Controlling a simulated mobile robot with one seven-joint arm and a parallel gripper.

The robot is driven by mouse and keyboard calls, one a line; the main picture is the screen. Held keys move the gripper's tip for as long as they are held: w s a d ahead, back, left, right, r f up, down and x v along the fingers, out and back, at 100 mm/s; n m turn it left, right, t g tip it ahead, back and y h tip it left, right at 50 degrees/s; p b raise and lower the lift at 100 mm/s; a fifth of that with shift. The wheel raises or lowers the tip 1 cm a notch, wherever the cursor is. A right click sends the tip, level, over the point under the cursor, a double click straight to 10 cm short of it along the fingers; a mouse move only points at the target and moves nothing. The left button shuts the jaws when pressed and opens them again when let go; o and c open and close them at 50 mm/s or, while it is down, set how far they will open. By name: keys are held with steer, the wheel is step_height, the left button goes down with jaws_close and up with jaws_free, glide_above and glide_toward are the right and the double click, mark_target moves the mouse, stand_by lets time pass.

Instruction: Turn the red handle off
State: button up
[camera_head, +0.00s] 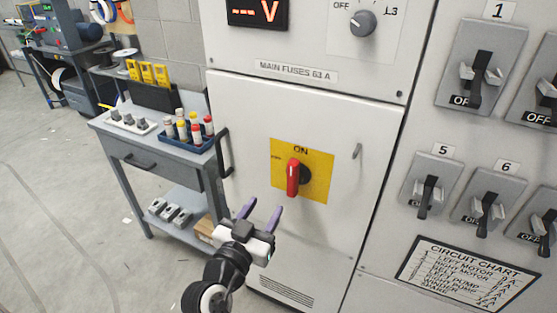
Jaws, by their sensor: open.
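The red handle (293,178) is a rotary switch lever on a yellow plate (318,185) on the white cabinet door (248,125). The lever stands close to upright in the picture, and the word ON shows above it. A dark round hub shows behind the lever. Any OFF marking on the plate is too small to read. My gripper (262,211) is below and to the left of the handle, in front of the door. Its two purple fingers are apart, with nothing between them, and do not touch the handle.
A grey workbench (150,150) with a blue tray (187,142) of fuses stands left of the cabinet. A door handle (224,152) projects at the cabinet's left edge. Several lever switches (478,80) and a circuit chart (468,272) are on the right.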

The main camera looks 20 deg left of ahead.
mark_target(291, 179)
steer(key=shift+h, duration=0.5)
steer(key=w+b, duration=0.2)
steer(key=w, duration=0.2)
steer(key=w+b, duration=0.2)
steer(key=w, duration=0.3)
steer(key=w+d+b, duration=0.1)
steer(key=w+b, duration=0.1)
steer(key=w, duration=0.3)
steer(key=shift+d+f+b, duration=0.1)
steer(key=shift+f+b, duration=0.2)
steer(key=shift+b, duration=0.05)
jaws_close()
